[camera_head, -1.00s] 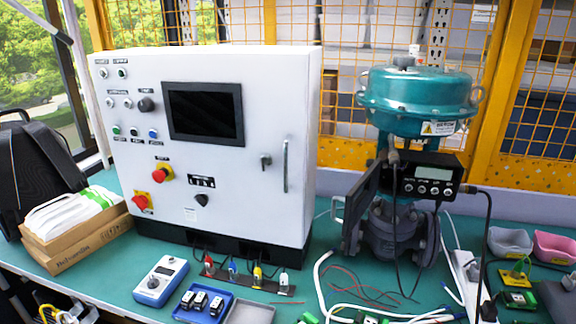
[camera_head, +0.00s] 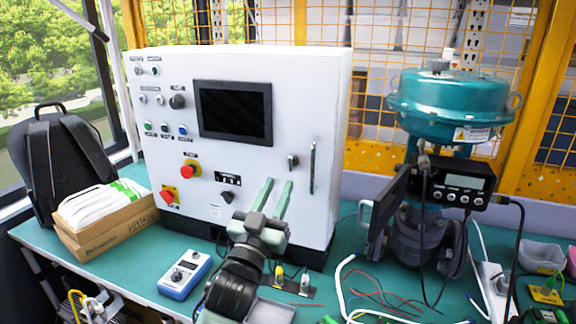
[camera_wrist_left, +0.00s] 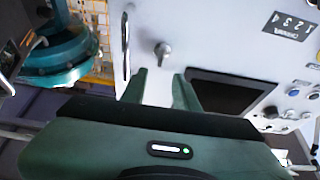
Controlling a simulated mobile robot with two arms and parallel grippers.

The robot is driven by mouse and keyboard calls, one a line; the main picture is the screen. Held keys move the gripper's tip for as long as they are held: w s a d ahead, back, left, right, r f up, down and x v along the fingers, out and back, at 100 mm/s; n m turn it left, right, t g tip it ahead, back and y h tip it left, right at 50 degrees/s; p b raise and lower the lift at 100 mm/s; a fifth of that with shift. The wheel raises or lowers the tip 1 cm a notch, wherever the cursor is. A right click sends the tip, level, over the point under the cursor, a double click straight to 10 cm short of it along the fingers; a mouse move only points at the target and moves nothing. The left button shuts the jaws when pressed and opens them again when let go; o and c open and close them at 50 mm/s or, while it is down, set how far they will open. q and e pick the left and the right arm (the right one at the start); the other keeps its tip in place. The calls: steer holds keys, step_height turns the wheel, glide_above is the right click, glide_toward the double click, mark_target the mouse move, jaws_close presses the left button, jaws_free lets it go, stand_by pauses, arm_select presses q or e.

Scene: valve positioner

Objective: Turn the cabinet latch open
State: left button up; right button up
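The cabinet (camera_head: 240,120) is a white control box standing on the green table. Its latch (camera_head: 293,161) is a small dark knob on the door, just left of the vertical handle (camera_head: 313,168). My left gripper (camera_head: 275,192) is open and empty in front of the door, below the latch. In the left wrist view the latch (camera_wrist_left: 163,50) shows ahead of the two fingers (camera_wrist_left: 159,80), apart from them. The handle (camera_wrist_left: 126,47) is beside it. My right gripper is not in view.
A teal valve actuator (camera_head: 450,100) with a positioner box stands right of the cabinet. A blue meter (camera_head: 184,274), cables and small connectors lie on the table (camera_head: 130,262) in front. A cardboard box (camera_head: 105,235) is at the left.

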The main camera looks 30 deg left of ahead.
mark_target(290, 161)
arm_select(q)
steer(key=p+x, duration=0.2)
steer(key=x, duration=0.5)
steer(key=shift+w+r, duration=0.1)
steer(key=shift+w, duration=0.15)
jaws_close()
